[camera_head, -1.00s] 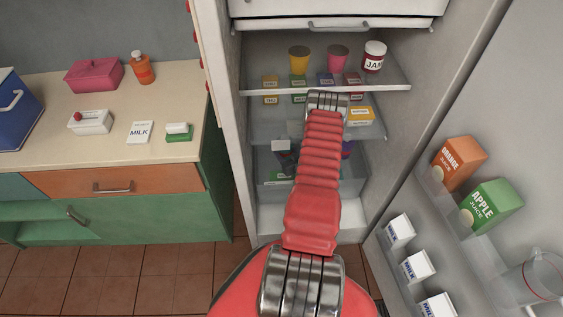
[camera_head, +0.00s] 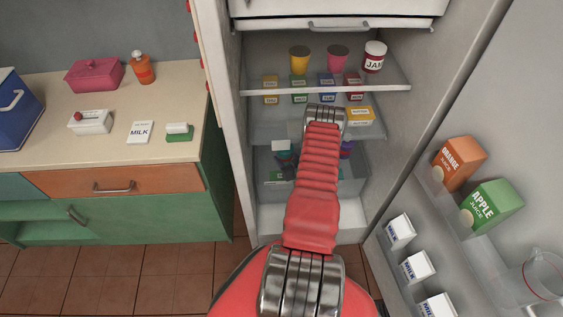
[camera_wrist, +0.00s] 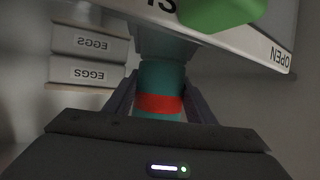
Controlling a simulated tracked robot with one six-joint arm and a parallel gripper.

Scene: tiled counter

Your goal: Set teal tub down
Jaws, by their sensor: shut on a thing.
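The teal tub (camera_wrist: 160,76) with a red band shows in the middle of the wrist view. My gripper (camera_wrist: 160,98) is shut on it, with one dark finger on each side. The tub's far end meets a grey shape in the wrist view, and I cannot tell whether they touch. In the head view my arm reaches into the open fridge and hides my gripper and most of what is around it. A small teal patch shows left of my arm on the lower level, but I cannot tell whether it is the tub.
Egg boxes (camera_wrist: 90,73) are stacked beside the tub at left. A white edge marked OPEN (camera_wrist: 283,58) and a green thing (camera_wrist: 222,12) are close above. A yellow box (camera_head: 360,115) is beside my arm. Fridge door holds apple juice (camera_head: 493,206) and milk cartons.

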